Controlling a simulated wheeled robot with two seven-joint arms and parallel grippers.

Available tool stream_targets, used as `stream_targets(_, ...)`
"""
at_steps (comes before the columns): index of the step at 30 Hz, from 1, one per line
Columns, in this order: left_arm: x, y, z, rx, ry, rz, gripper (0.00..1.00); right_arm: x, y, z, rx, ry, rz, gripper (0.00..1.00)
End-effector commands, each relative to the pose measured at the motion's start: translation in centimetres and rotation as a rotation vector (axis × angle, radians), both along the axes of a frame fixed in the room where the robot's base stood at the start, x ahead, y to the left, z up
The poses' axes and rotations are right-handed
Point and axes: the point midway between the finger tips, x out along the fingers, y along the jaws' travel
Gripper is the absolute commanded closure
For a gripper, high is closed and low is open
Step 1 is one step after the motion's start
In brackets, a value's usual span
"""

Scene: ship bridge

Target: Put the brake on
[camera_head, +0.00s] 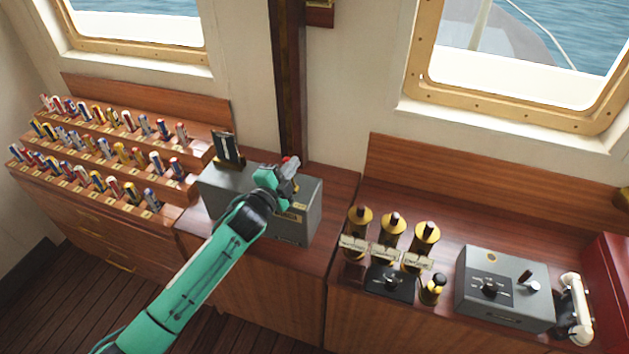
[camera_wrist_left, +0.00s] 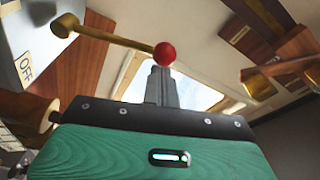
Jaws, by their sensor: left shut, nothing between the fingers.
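The brake lever shows in the left wrist view as a brass rod (camera_wrist_left: 112,38) with a red ball knob (camera_wrist_left: 165,53) at its end and a brass pivot at the other. A grey control box (camera_head: 230,188) stands on the middle counter, and a grey face with an "OFF" plate (camera_wrist_left: 26,67) shows beside the lever. My left gripper (camera_head: 290,166) is over the right part of the box, its fingers shut and empty. In the wrist view the fingertips (camera_wrist_left: 161,76) are just below the red knob; I cannot tell whether they touch it. My arm hides part of the box.
A rack with several rows of coloured flags (camera_head: 105,155) stands at the left. At the right are brass-topped levers (camera_head: 393,224), a second grey box (camera_head: 505,290) and a white handset (camera_head: 575,310). A wooden post rises behind.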

Motion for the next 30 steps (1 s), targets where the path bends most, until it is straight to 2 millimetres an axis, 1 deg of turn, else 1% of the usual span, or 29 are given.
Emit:
stream_targets(3, 0.3, 0.9, -0.2, -0.085, 0.027, 0.001, 1.00, 0.0, 0.0, -0.6, 0.000, 0.000, 0.000, 1.00)
stream_targets(12, 0.8, 2.4, -0.3, -0.232, 0.075, 0.000, 1.00, 0.0, 0.0, -1.3, 0.000, 0.000, 0.000, 1.00)
stream_targets(19, 0.9, 2.9, -0.4, -0.276, 0.089, -0.001, 1.00, 0.0, 0.0, -1.4, 0.000, 0.000, 0.000, 1.00)
stream_targets(30, 1.0, 3.0, -0.4, -0.283, 0.092, 0.000, 1.00, 0.0, 0.0, -1.4, 0.000, 0.000, 0.001, 1.00)
